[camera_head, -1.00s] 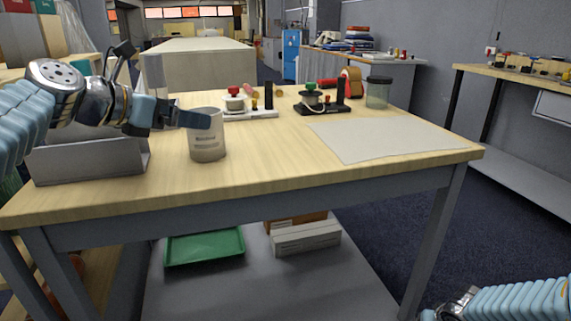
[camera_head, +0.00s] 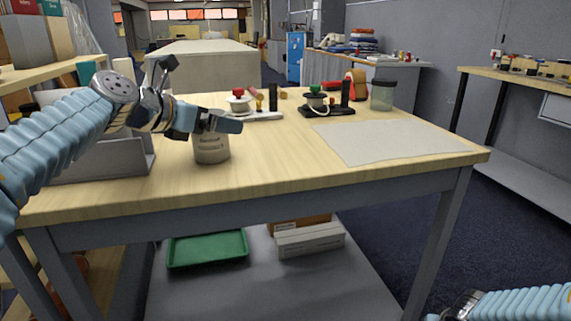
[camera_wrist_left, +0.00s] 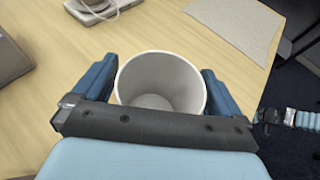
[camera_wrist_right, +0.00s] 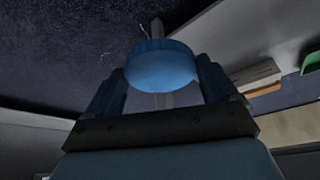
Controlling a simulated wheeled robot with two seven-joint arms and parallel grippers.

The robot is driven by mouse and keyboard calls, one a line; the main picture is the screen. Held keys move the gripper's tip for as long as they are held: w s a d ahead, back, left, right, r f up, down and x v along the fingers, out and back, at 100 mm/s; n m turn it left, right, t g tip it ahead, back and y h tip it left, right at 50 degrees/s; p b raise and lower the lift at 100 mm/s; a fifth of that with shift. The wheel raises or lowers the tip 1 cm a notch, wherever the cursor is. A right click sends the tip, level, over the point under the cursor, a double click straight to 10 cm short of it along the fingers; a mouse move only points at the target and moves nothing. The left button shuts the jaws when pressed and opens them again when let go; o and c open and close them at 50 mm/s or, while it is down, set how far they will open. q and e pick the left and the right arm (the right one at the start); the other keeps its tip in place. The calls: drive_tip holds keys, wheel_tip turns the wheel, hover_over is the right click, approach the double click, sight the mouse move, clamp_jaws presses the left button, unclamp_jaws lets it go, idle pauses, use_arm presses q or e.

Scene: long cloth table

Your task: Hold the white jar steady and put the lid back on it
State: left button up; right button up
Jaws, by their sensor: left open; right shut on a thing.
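The open white jar (camera_head: 211,150) stands upright at the table's front left. My left gripper (camera_head: 218,122) is at the jar's upper part. In the left wrist view the jar (camera_wrist_left: 160,88) lies between the two spread fingers (camera_wrist_left: 157,78). I look into its empty inside; small gaps seem to show at the sides, and contact is unclear. In the right wrist view my right gripper (camera_wrist_right: 162,85) is shut on a round blue lid (camera_wrist_right: 162,70). In the head view the right arm is low at the bottom right corner, and the lid is not seen there.
Behind the jar stand two small spool stands, one white (camera_head: 262,115) and one black (camera_head: 328,108). A clear jar with a dark lid (camera_head: 382,96) is at the back right. A pale mat (camera_head: 390,142) lies on the right. A grey bin (camera_head: 100,162) stands left of the jar.

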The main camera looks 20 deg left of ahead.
use_arm(q)
drive_tip(key=shift+c, duration=0.2)
drive_tip(key=c, duration=1)
use_arm(e)
drive_tip(key=shift+r+p, duration=1.8)
use_arm(q)
drive_tip(key=s+d+r, duration=0.3)
drive_tip(key=s+r, duration=0.3)
drive_tip(key=s+d+r, duration=0.3)
drive_tip(key=s+r, duration=0.3)
drive_tip(key=r, duration=0.1)
drive_tip(key=shift+s+d, duration=0.2)
drive_tip(key=shift+d, duration=0.05)
